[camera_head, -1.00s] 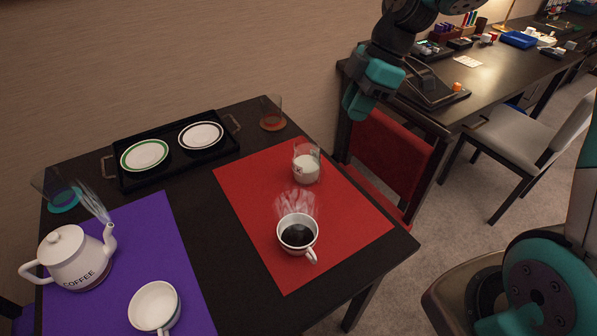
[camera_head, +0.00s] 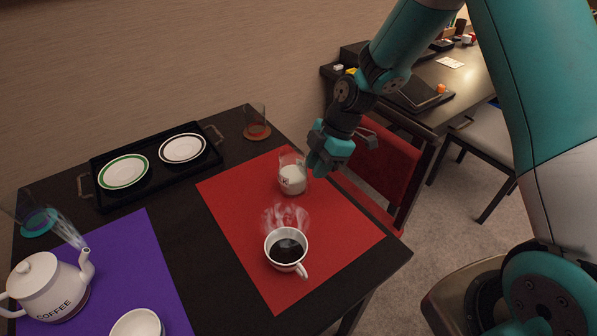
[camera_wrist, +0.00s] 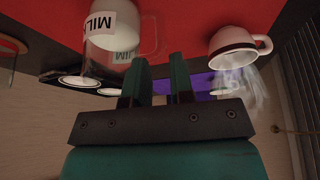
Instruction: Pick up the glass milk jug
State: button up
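The glass milk jug (camera_head: 292,182), clear and partly filled with white milk, stands upright on the red mat (camera_head: 335,235). In the wrist view the jug (camera_wrist: 112,35), with its MILK label and a clear handle, shows at upper left, left of my fingers. My gripper (camera_head: 317,160) is just right of the jug in the head view. Its two fingers (camera_wrist: 160,80) are apart with nothing between them in the wrist view. Whether a finger touches the jug cannot be told.
A steaming coffee cup (camera_head: 286,247) stands in front of the jug on the red mat. A black tray (camera_head: 152,186) with two plates, a glass on a coaster (camera_head: 256,131), a coffee pot (camera_head: 48,287) and a white cup (camera_head: 137,324) share the table. A red chair (camera_head: 385,165) stands behind my gripper.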

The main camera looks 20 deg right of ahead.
aim_at(309, 180)
jog(key=p+x, duration=0.1)
jog(key=x, duration=0.4)
jog(key=shift+w, duration=0.15)
jog(key=shift+r, duration=0.1)
grip_shut()
jog(key=shift+r, duration=0.15)
